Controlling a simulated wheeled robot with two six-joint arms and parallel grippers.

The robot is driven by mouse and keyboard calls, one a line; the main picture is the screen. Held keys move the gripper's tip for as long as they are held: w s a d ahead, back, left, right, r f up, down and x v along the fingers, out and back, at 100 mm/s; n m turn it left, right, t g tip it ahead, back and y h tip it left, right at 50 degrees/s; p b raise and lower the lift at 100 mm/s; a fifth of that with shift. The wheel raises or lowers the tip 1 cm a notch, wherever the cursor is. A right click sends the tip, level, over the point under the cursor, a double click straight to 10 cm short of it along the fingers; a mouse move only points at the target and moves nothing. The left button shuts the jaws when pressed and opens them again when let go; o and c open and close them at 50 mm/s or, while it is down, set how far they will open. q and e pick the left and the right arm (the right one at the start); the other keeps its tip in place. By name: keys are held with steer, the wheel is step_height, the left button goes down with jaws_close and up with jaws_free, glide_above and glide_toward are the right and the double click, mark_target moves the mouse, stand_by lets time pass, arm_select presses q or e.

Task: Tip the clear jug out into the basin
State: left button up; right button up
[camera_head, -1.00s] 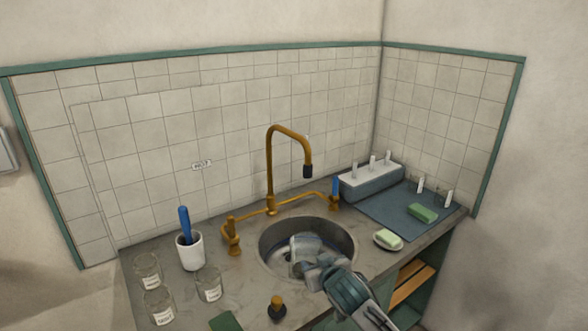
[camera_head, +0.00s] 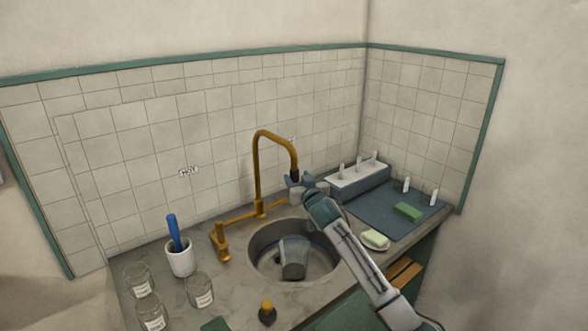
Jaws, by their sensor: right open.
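The clear jug (camera_head: 293,258) is inside the round metal basin (camera_head: 256,264), under the brass spout. It looks see-through with a greyish lower part; I cannot tell how far it is tilted or whether liquid is in it. My right gripper (camera_head: 303,187) is open, above the basin's back right rim and close to the dark spout tip (camera_head: 294,174). It is apart from the jug, and its fingers are small and partly merged with the spout behind. The right tap handle is hidden behind it. My left gripper is not in view.
Several labelled glass jars (camera_head: 152,312) and a white cup (camera_head: 180,258) with a blue-handled tool stand left. A soap dish (camera_head: 375,240), blue mat (camera_head: 390,216) and rack (camera_head: 358,184) are right. A dark-based knob (camera_head: 267,313) stands at the front.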

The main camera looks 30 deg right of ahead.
mark_target(296, 175)
steer(key=shift+p+x, duration=0.6)
steer(key=shift+x, duration=1.35)
steer(key=shift+a, duration=0.1)
jaws_close()
